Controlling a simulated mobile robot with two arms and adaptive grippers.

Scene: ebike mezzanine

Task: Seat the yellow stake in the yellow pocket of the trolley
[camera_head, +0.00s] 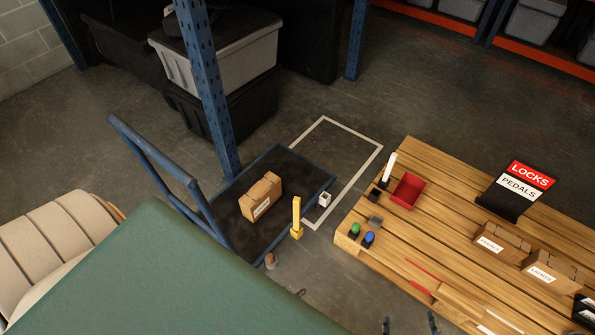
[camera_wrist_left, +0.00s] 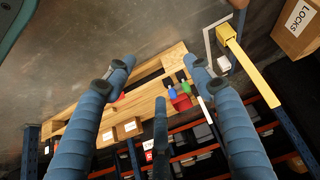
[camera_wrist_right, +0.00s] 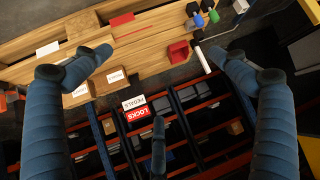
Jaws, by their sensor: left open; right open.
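The yellow stake (camera_head: 297,211) stands upright at the right edge of the trolley (camera_head: 232,228), its lower end in the yellow pocket (camera_head: 296,233). How deep it sits I cannot tell. In the left wrist view the stake (camera_wrist_left: 254,72) runs out of the wider yellow pocket (camera_wrist_left: 226,33). My left gripper (camera_head: 285,277) is open and empty, apart from the stake, below it in the head view; its spread fingers show in the left wrist view (camera_wrist_left: 161,68). My right gripper (camera_head: 409,323) is open and empty near the pallet's front edge; its fingers show in the right wrist view (camera_wrist_right: 166,58).
A LOCKS carton (camera_head: 261,196) sits on the trolley deck beside a blue handle (camera_head: 156,165). A white pocket (camera_head: 324,198) is on the trolley edge. The pallet (camera_head: 425,165) at right holds a white stake (camera_head: 389,167), red bin (camera_head: 407,191) and cartons. A blue post (camera_head: 205,85) stands behind.

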